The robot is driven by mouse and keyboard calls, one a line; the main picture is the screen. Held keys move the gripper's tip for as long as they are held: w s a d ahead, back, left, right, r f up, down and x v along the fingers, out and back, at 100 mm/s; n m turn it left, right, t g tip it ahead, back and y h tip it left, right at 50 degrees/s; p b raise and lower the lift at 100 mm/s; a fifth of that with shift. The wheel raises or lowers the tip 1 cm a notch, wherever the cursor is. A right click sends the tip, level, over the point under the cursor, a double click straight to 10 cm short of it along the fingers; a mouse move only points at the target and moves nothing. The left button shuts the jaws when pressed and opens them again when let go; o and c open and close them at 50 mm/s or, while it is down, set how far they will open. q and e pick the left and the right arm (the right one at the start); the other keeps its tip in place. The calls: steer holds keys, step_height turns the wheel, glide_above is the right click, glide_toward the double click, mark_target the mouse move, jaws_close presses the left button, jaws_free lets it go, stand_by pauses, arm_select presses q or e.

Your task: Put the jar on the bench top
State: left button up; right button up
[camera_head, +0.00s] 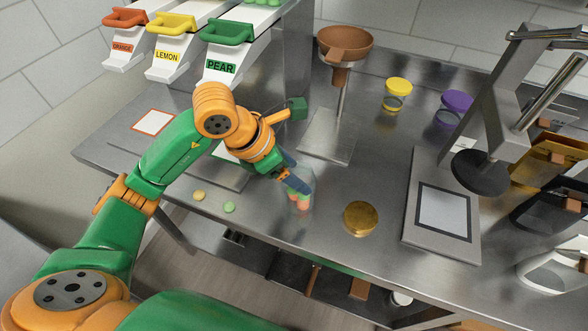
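A small clear jar (300,203) with pink and green gummies in it is upright near the front of the steel bench top (325,235). My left gripper (294,173) reaches it from the upper left, with its dark blue fingers on either side of the jar's upper part. The fingers look closed on the jar and hide part of it. Whether the jar's base touches the bench top is hard to tell. My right gripper is not in view.
A gold lid (361,218) lies right of the jar, then a scale (443,212). A funnel stand (328,135) is behind. Yellow-lidded (397,90) and purple-lidded (454,105) jars stand farther back. Two loose gummies (230,207) lie left. Dispensers (222,62) line the back left.

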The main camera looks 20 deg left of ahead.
arm_select(q)
steer(key=o, duration=0.4)
steer(key=shift+c, duration=0.2)
steer(key=shift+r, duration=0.1)
steer(key=shift+r+p, duration=0.35)
steer(key=v, duration=1.1)
steer(key=shift+s+a+r, duration=0.2)
steer(key=shift+s, duration=0.05)
